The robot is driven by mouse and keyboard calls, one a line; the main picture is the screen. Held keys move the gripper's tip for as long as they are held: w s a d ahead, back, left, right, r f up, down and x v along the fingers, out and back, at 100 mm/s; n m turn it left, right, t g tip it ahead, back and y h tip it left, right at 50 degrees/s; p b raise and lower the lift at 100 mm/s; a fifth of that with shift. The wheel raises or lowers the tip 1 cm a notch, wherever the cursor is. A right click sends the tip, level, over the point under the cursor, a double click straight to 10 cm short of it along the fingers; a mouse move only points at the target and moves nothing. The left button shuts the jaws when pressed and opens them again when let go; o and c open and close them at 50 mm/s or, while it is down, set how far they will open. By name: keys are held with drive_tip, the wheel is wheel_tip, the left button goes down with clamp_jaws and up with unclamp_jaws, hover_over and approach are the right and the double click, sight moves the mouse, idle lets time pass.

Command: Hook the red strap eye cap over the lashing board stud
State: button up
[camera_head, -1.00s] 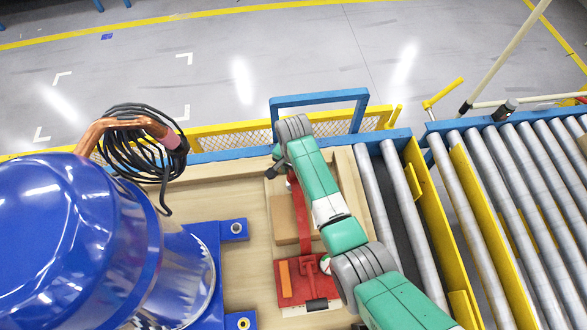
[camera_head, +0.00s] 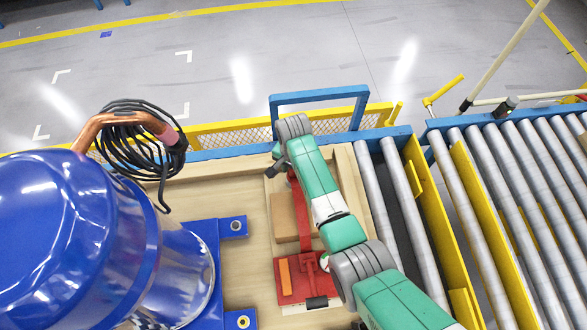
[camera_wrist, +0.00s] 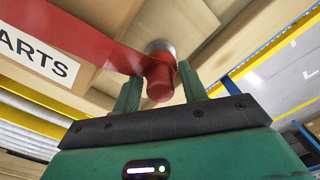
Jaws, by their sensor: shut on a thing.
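The red strap (camera_head: 305,222) runs from a red base (camera_head: 300,284) up along a cardboard box toward my wrist. In the wrist view the red strap (camera_wrist: 75,40) crosses from the upper left and ends in the red eye cap (camera_wrist: 160,82). The cap sits between the two fingers of my gripper (camera_wrist: 161,90), which is shut on it. A round grey metal piece (camera_wrist: 160,47), perhaps the stud, shows right behind the cap. I cannot tell whether the cap is over it or only close. The head view hides the fingertips and cap behind my arm.
A cardboard box (camera_head: 284,218) lies beside the strap; its lettered side (camera_wrist: 35,55) fills the wrist view's upper left. A blue compressor (camera_head: 70,240) with a coiled black cable (camera_head: 130,140) stands left. Rollers (camera_head: 510,210) lie right, a blue rail frame (camera_head: 320,97) behind.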

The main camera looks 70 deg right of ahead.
drive_tip(key=shift+f, duration=0.2)
drive_tip(key=shift+f+b, duration=1)
drive_tip(key=shift+f, duration=0.25)
drive_tip(key=o, duration=1)
drive_tip(key=shift+o, duration=0.2)
wheel_tip(320, 180, up, 8)
drive_tip(key=shift+f, duration=0.1)
